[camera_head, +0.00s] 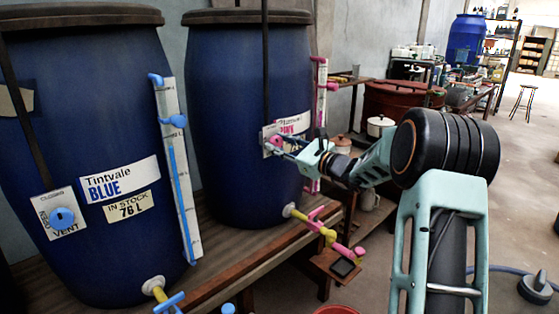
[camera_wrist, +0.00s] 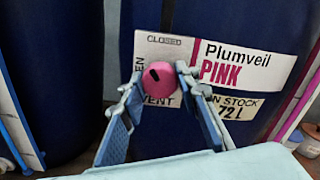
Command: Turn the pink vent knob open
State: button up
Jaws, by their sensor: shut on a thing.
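The pink vent knob (camera_wrist: 158,80) is round, with a short black mark on its upper left part. It sits on a white plate (camera_wrist: 150,45) on the dark blue Plumveil PINK vat (camera_head: 228,110). The plate reads CLOSED above the knob, VENT below, and a partly hidden upright word ending in EN at the left. My gripper (camera_wrist: 159,84) has one finger on each side of the knob and is shut on it. In the head view the pink knob (camera_head: 275,141) shows at my fingertips, partly hidden by them.
The Tintvale BLUE vat (camera_head: 90,130) with a blue vent knob (camera_head: 62,217) stands at the left. A pink-fitted level gauge (camera_head: 321,95) and pink tap (camera_head: 325,232) are close to my arm. A wooden bench (camera_head: 235,262) carries the vats. Floor at the right is mostly clear.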

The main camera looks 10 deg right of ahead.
jog(key=n+b, duration=0.2)
jog(key=b, duration=0.2)
jog(key=n+b, duration=0.2)
jog(key=b, duration=0.2)
jog(key=f+n+b, duration=0.1)
jog(key=n+b, duration=0.1)
jog(key=b, duration=0.2)
jog(key=shift+n, duration=0.4)
jog(key=n+b, duration=0.2)
jog(key=b, duration=0.2)
jog(key=shift+r+n+b, duration=0.2)
jog(key=shift+n+b, duration=0.15)
jog(key=shift+n, duration=0.05)
jog(key=shift+r+n+b, duration=0.2)
jog(key=shift+n+b, duration=0.4)
jog(key=shift+b, duration=0.15)
jog(key=shift+r, duration=0.1)
jog(key=o, duration=1.2)
jog(key=shift+c, duration=0.2)
jog(key=shift+s, duration=0.1)
jog(key=v, duration=1.2)
